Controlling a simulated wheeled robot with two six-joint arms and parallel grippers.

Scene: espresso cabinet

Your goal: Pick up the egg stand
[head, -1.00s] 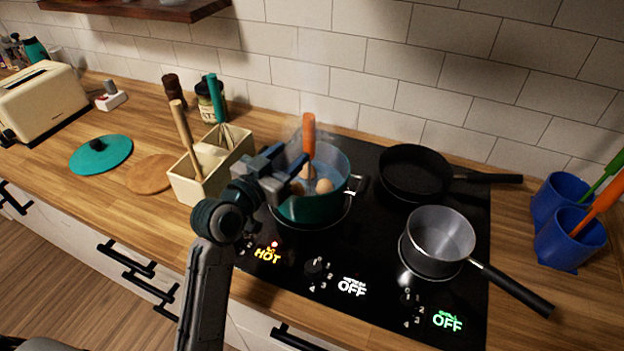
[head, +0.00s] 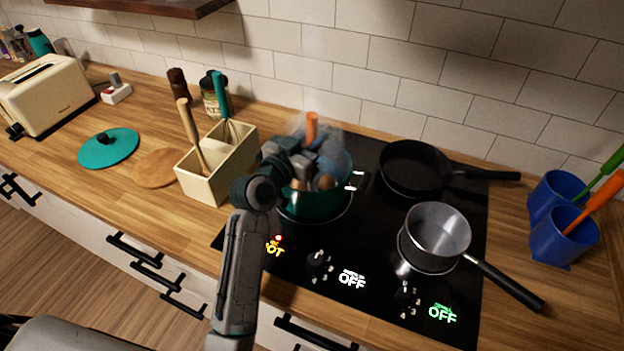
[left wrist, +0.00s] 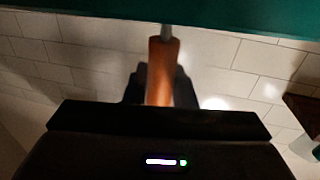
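The egg stand's orange handle (head: 312,127) rises upright from the teal pot (head: 312,206), which stands steaming on the hob. An egg (head: 326,182) shows low in the pot; the stand's lower part is mostly hidden by my gripper and the pot wall. My left gripper (head: 308,155) is over the pot at the handle. In the left wrist view the handle (left wrist: 161,75) lies between its dark fingers, one on each side; whether they press on it is not clear. My right gripper is out of view.
A grey saucepan (head: 437,230) and a black frying pan (head: 411,169) stand right of the pot. A cream utensil box (head: 204,188) is close on the left, with a wooden board (head: 158,167) and a teal lid (head: 108,149) beyond. Blue cups (head: 563,238) stand far right.

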